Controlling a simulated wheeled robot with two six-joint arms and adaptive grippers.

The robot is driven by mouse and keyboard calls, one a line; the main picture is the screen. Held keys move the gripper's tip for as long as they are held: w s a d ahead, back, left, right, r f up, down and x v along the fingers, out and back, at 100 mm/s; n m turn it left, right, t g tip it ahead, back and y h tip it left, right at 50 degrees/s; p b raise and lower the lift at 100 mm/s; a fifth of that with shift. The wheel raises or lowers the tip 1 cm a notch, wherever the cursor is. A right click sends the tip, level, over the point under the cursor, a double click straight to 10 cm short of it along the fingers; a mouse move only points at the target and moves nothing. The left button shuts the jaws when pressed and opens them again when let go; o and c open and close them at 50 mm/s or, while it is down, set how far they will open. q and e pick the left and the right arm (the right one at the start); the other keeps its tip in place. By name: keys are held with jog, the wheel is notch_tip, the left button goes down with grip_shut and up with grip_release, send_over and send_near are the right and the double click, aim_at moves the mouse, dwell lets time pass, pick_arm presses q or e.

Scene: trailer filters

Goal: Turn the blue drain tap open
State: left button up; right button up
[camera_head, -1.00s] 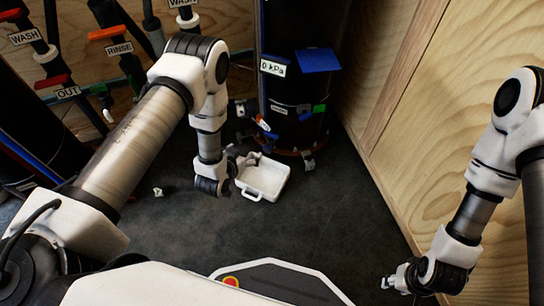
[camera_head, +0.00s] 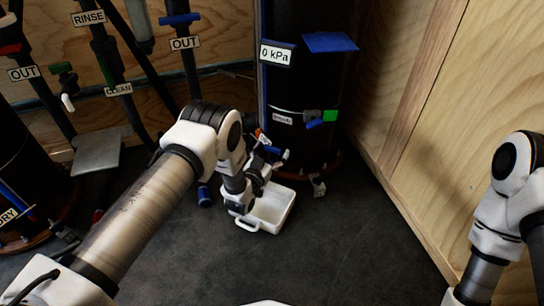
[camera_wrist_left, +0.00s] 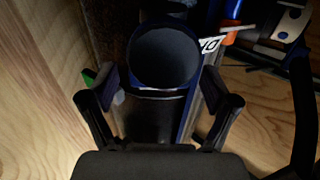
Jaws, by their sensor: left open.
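A dark filter housing (camera_head: 300,85) stands at the back, with a "0 kPa" label on it. A small blue handle (camera_head: 272,150), which looks like the drain tap, shows low at the housing's left side, partly hidden by my left gripper (camera_head: 266,168). The gripper is beside it, above the white tray. Whether they touch, I cannot tell. In the left wrist view my left gripper (camera_wrist_left: 160,84) is open, its fingers apart in front of a dark round-mouthed cylinder (camera_wrist_left: 165,55). I cannot make out the blue tap between the fingers there. My right gripper is out of frame.
The white tray (camera_head: 279,208) lies on the floor below the gripper. A green block (camera_head: 330,116) and a blue tab (camera_head: 322,48) are on the housing. Labelled pipes (camera_head: 185,43) stand at the left. A plywood wall (camera_head: 445,120) closes the right; the front floor is clear.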

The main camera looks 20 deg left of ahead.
pick_arm(q)
jog(key=shift+w, duration=0.15)
jog(key=c, duration=1.2)
jog(key=shift+o, duration=0.2)
